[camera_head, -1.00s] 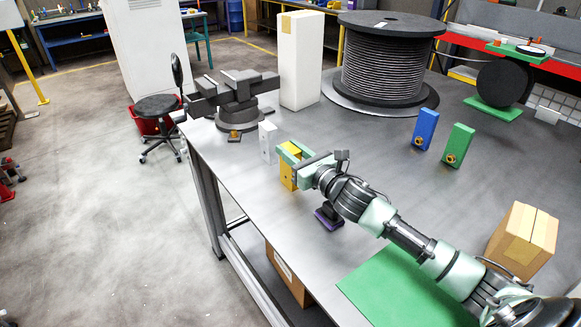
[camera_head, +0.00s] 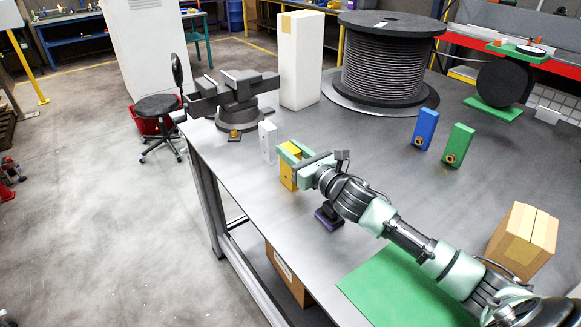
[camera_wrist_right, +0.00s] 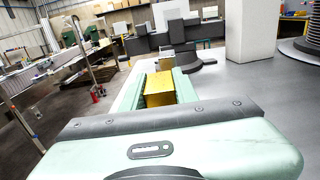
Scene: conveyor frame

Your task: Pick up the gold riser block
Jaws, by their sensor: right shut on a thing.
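The gold riser block (camera_head: 288,173) stands upright on the grey table, near its left edge. My right gripper (camera_head: 289,155) is around the upper part of the block and shut on it. In the right wrist view the gold block (camera_wrist_right: 159,90) sits between the two pale green fingers of the right gripper (camera_wrist_right: 160,84). The gripper and its wrist hide part of the block's top and right side. I cannot tell any gap between the block's foot and the table. My left gripper is not in view.
A white block (camera_head: 267,142) stands just behind the gold one. A dark vise (camera_head: 238,100) and a tall white box (camera_head: 301,62) are farther back. A purple-based dark object (camera_head: 328,217) sits near my right wrist. Blue (camera_head: 425,129) and green (camera_head: 458,145) blocks stand at right.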

